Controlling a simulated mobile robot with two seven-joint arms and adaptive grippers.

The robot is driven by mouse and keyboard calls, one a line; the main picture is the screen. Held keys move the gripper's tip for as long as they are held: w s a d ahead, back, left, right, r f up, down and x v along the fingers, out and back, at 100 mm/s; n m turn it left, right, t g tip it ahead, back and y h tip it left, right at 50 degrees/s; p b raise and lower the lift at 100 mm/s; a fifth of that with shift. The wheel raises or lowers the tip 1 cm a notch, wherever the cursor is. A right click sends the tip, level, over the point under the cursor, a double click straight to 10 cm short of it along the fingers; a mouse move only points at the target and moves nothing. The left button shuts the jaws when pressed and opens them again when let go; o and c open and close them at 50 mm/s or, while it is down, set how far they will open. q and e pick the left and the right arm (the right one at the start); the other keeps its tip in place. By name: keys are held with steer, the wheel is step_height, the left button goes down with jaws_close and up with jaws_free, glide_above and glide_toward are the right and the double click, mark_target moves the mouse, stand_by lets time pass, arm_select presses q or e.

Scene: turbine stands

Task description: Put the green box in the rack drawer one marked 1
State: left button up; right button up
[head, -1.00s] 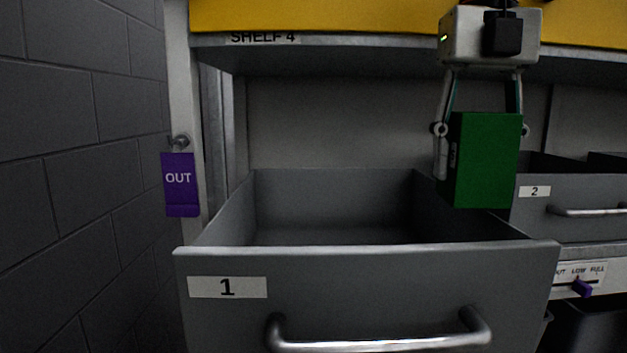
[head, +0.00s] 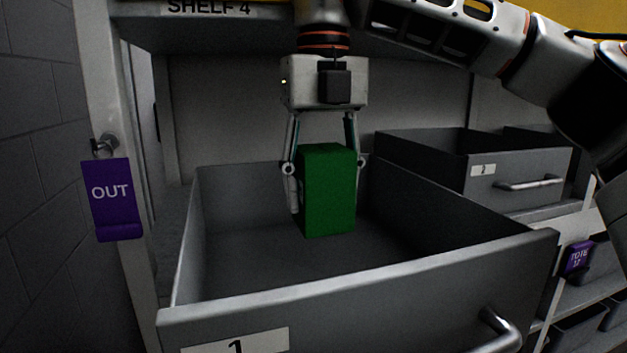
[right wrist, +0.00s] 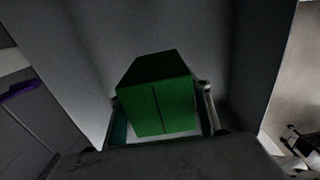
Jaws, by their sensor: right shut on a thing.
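The green box (head: 328,192) is upright in my right gripper (head: 325,168), which is shut on it from both sides. In the head view the box hangs within the walls of the open drawer marked 1 (head: 350,290). I cannot tell whether its bottom touches the drawer floor. The drawer is pulled out, and its label shows at the bottom edge. In the right wrist view the green box (right wrist: 158,95) sits between the fingers, with grey drawer walls around it. My left gripper is not in view.
A second drawer marked 2 (head: 520,175) stands to the right, with a handle on its front. A purple OUT tag (head: 113,198) hangs on the rack post at left. The shelf 4 edge (head: 220,10) is above. Drawer 1 looks empty around the box.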

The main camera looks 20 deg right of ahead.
mark_target(323, 228)
step_height(323, 228, down, 6)
steer(key=shift+f+b, duration=0.1)
steer(key=shift+b, duration=0.35)
steer(key=shift+f+b, duration=0.4)
steer(key=shift+f, duration=0.3)
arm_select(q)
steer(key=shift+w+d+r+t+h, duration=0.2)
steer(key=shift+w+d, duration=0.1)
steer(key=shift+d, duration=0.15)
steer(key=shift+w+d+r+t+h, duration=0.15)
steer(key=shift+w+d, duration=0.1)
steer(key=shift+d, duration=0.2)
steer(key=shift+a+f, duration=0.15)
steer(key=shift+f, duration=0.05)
arm_select(e)
steer(key=shift+f, duration=0.35)
steer(key=o, duration=1.8)
steer(key=shift+o, duration=0.2)
